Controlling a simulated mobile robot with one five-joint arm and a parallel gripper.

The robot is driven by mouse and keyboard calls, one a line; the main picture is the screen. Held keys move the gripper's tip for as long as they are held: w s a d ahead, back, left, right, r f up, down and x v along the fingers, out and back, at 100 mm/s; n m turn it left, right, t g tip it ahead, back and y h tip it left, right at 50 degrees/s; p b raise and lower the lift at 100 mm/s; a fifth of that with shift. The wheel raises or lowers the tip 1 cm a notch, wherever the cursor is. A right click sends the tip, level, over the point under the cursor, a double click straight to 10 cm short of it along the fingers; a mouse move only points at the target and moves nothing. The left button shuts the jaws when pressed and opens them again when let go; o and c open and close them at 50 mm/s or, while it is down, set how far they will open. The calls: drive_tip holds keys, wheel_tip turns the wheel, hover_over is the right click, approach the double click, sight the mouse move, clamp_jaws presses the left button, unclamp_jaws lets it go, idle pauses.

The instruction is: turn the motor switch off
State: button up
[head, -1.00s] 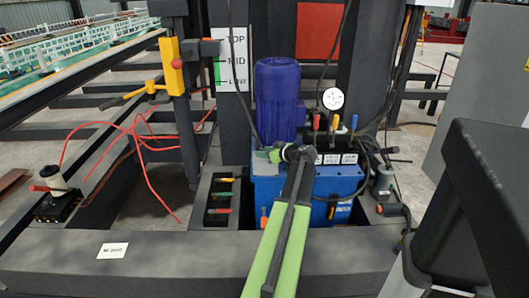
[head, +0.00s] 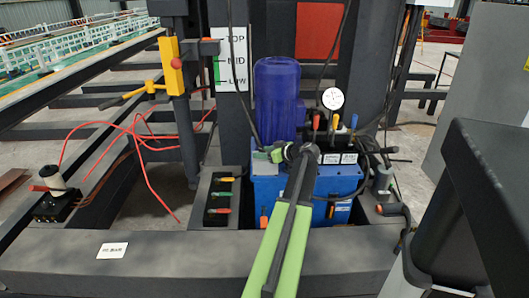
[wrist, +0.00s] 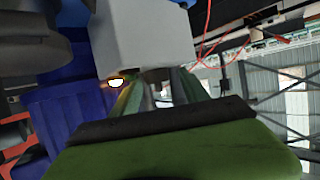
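The blue motor (head: 278,98) stands upright on the blue power unit (head: 268,195). I cannot make out for certain which part is the motor switch. My gripper (head: 265,155) is at the foot of the motor, pointing left, in front of its lower side. In the wrist view my gripper's fingers (wrist: 162,90) reach up to a pale grey box (wrist: 140,35), which hides their tips. A small orange-and-white part (wrist: 117,82) shows by the box's lower edge. The motor fills the left of this view (wrist: 75,115). Whether the fingers are open or shut is unclear.
A dial gauge (head: 333,98) and coloured levers (head: 335,123) stand right of the motor. A lever panel (head: 219,200) is to its left. A yellow bracket (head: 171,67), red hoses (head: 135,135) and a joystick box (head: 52,195) stand further left.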

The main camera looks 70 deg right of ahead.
drive_tip(key=shift+s+r, duration=0.15)
drive_tip(key=shift+s, duration=0.05)
drive_tip(key=p+v, duration=0.6)
drive_tip(key=v, duration=1.1)
drive_tip(key=shift+p, duration=0.35)
